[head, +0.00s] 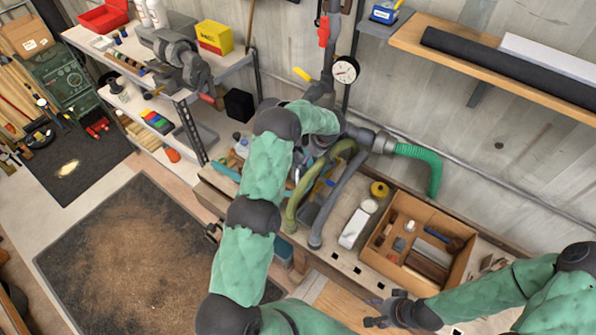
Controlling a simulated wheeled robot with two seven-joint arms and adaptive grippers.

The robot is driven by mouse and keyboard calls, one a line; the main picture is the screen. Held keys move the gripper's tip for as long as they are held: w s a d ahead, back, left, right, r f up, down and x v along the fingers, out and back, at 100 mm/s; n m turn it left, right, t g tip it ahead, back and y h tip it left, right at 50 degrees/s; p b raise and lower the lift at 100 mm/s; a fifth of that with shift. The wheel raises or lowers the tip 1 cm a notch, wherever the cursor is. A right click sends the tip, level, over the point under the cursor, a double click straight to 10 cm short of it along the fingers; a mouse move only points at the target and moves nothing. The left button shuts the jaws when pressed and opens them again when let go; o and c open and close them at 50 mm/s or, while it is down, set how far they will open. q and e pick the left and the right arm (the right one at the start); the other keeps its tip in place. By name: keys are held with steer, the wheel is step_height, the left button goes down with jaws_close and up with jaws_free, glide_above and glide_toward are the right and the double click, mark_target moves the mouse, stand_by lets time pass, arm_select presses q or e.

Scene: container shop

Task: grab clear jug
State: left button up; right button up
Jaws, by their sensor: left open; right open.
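My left arm reaches up over the workbench (348,268), and my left gripper (319,146) is at its far end, among the hoses and pipe near the wall. It is open, and its fingers are partly lost against the clutter. A small pale, clear-looking container (241,146) stands left of my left arm at the bench's far left end. It is too small and partly covered to tell whether it is the clear jug. I cannot make out the jug for certain elsewhere. My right gripper (374,313) is open and empty over the front edge of the bench, well apart from that container.
A wooden tray of tools (465,262) and a white block (354,228) are on the bench. Green and grey hoses (335,195) arch close to my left gripper. A shelf rack (172,95) stands left.

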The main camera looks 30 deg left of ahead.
mark_target(300, 161)
arm_select(q)
steer(key=shift+a+p+x, duration=0.25)
steer(key=shift+p+x, duration=0.5)
steer(key=shift+x, duration=1.8)
steer(key=shift+r, duration=0.15)
steer(key=shift+d, duration=0.1)
steer(key=c, duration=1.6)
steer(key=shift+s, duration=0.1)
steer(key=shift+r, duration=0.15)
